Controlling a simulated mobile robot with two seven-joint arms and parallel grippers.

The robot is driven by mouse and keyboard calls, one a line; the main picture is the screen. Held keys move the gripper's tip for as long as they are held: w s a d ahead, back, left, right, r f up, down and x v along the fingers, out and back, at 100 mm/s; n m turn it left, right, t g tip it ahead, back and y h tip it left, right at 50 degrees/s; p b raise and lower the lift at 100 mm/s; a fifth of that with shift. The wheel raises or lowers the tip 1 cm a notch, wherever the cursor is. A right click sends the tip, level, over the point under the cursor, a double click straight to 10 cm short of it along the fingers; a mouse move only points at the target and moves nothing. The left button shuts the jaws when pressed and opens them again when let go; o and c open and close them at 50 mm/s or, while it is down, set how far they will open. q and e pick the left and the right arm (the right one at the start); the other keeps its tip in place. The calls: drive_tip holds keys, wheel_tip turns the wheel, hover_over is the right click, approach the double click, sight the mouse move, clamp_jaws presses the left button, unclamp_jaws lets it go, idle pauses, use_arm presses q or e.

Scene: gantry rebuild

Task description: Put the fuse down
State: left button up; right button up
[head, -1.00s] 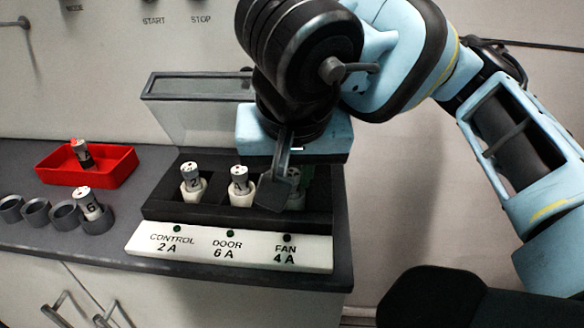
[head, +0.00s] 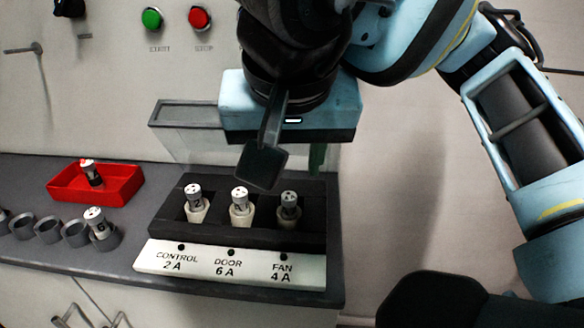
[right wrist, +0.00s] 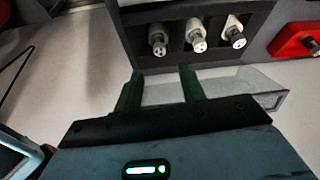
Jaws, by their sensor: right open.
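The fuse block (head: 160,228) has three sockets labelled CONTROL 2 A, DOOR 6 A and FAN 4 A. A grey-topped fuse (head: 289,204) stands upright in the FAN socket and shows at the left of the row in the right wrist view (right wrist: 158,42). Pale fuses stand in the CONTROL socket (head: 195,200) and the DOOR socket (head: 240,203). My right gripper (head: 290,162) is open and empty, above and behind the block, apart from the fuses. Its two fingers (right wrist: 160,88) show empty in the right wrist view.
A red tray (head: 60,188) at the left holds a red-tipped fuse (head: 91,174). Several grey ring holders (head: 47,229) line the counter, one with a fuse (head: 96,221). A clear raised cover (head: 185,112) stands behind the block. Panel buttons are on the wall.

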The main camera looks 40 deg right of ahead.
use_arm(q)
drive_tip(key=shift+s+d+r+p, duration=0.15)
drive_tip(key=shift+s+r+p, duration=0.15)
drive_tip(key=shift+s+p, duration=0.2)
use_arm(e)
drive_tip(key=v, duration=0.4)
use_arm(q)
drive_tip(key=shift+w+r, duration=0.15)
use_arm(e)
drive_tip(key=shift+f, duration=0.15)
